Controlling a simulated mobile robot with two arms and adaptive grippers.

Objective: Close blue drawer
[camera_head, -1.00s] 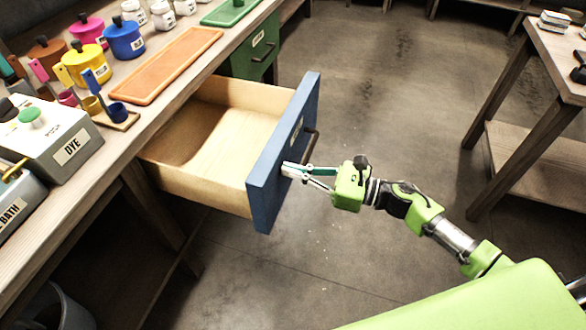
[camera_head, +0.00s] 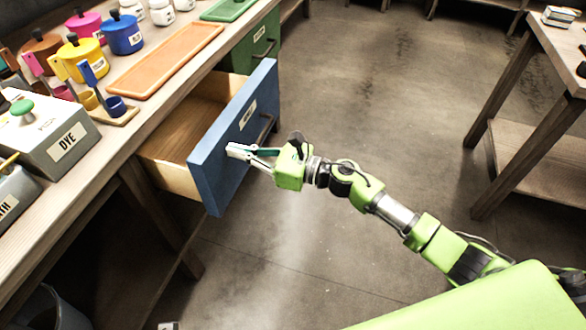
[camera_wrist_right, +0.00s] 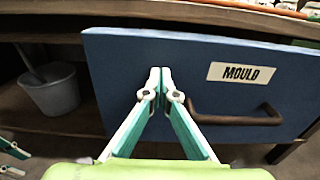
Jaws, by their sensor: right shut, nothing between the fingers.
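The blue drawer (camera_head: 236,140) is partly open under the wooden workbench, its pale wooden inside showing behind the front. In the right wrist view its blue front (camera_wrist_right: 115,75) carries a label reading MOULD and a dark bar handle (camera_wrist_right: 237,118). My right gripper (camera_head: 232,150) is shut and empty, with its fingertips at the blue front, left of the handle. In the wrist view the fingertips (camera_wrist_right: 160,70) meet in front of the blue panel; whether they touch it I cannot tell exactly. My left gripper is not in view.
The bench holds an orange tray (camera_head: 165,62), coloured pots and a grey DYE box (camera_head: 50,140). A closed green drawer (camera_head: 262,42) is beyond the blue one. A grey bucket (camera_wrist_right: 50,88) stands under the bench. Open floor lies to the right, before another table (camera_head: 550,90).

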